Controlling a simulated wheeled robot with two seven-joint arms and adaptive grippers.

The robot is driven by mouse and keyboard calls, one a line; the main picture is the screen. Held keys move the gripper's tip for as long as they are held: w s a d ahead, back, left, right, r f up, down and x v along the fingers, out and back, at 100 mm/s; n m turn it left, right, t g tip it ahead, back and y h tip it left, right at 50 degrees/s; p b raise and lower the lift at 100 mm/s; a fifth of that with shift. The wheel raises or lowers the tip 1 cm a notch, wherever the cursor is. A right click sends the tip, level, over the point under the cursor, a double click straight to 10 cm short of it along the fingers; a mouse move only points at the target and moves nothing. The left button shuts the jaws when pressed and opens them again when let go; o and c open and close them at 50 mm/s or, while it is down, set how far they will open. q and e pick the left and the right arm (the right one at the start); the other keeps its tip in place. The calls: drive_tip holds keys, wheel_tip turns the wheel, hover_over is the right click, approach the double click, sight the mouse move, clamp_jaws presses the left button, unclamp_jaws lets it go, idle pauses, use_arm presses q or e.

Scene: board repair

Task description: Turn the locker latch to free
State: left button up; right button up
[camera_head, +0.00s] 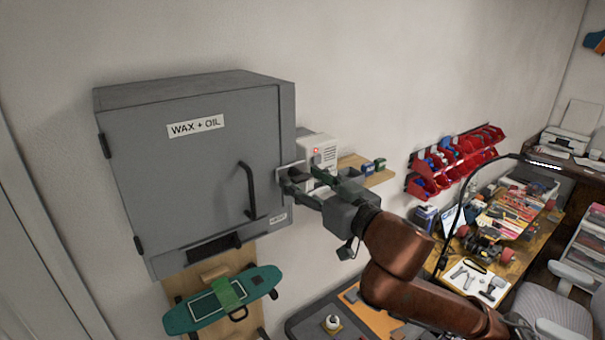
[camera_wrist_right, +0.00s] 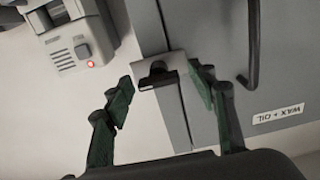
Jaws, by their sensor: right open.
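The grey locker (camera_head: 190,190) with a "WAX + OIL" label hangs on the wall at the left of the head view, its door closed. Its latch (camera_wrist_right: 157,76), a dark knob on a pale metal plate, sits at the door's edge in the right wrist view. In the head view my right gripper (camera_head: 297,178) partly covers the latch. My right gripper also shows in the wrist view (camera_wrist_right: 161,82), open, with its green fingers on either side of the latch. Contact with the knob cannot be told. My left gripper is not in view.
A dark door handle (camera_head: 248,190) stands out left of my right gripper. A white wall box with a red light (camera_head: 316,152) is close behind the gripper. A teal skateboard (camera_head: 222,300) hangs below the locker. A cluttered workbench (camera_head: 535,230) is at the right.

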drive_tip(key=shift+w+a, duration=0.15)
drive_tip(key=shift+w, duration=0.2)
drive_tip(key=shift+c, duration=0.2)
drive_tip(key=c, duration=1.1)
